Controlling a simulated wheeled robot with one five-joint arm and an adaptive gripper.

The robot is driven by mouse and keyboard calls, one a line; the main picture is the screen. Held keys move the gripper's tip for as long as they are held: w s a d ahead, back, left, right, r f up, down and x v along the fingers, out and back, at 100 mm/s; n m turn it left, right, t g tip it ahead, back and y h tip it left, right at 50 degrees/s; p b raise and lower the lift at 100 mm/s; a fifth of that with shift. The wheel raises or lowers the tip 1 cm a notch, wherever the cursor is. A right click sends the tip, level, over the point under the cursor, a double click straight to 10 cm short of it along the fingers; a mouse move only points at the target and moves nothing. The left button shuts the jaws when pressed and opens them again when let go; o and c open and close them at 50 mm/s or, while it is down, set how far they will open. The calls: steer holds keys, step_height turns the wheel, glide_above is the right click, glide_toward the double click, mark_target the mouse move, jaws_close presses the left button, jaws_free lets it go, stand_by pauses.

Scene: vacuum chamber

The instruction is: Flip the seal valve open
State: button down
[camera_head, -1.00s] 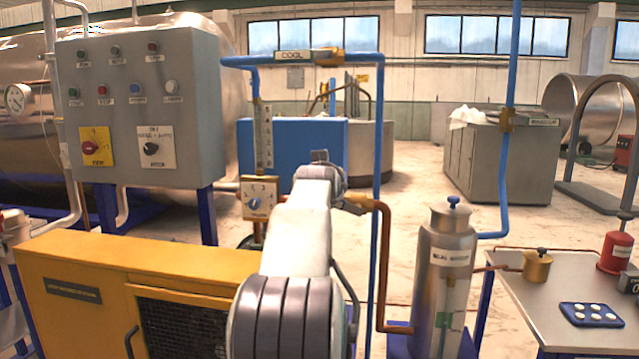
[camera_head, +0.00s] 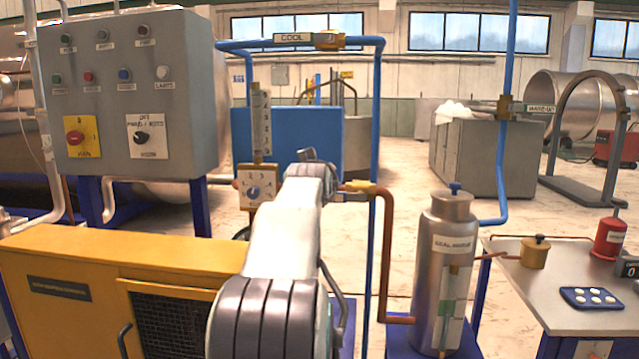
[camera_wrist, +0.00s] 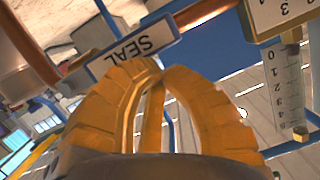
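In the wrist view a white SEAL label (camera_wrist: 133,47) hangs upside down just past my gripper's fingertips, beside a copper-brown pipe (camera_wrist: 28,45). I cannot make out a valve lever there. My gripper (camera_wrist: 162,68) has yellow ribbed fingers whose tips nearly meet, with nothing clearly held between them. In the head view my arm reaches toward the dial box (camera_head: 258,188) and covers the gripper and the pipe section behind it. A brass fitting (camera_head: 358,187) joins the copper pipe (camera_head: 387,255) right of my arm. The pipe runs down to the steel seal vessel (camera_head: 447,270).
A yellow cabinet (camera_head: 65,265) stands in front at left, below a grey control panel (camera_head: 130,90). A blue pipe frame (camera_head: 376,110) rises close to the right of my arm. A side table (camera_head: 575,325) with a brass pot and red canister stands at right.

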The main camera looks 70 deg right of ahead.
steer(key=shift+w+f, duration=0.1)
steer(key=shift+f, duration=0.25)
steer(key=shift+r, duration=0.15)
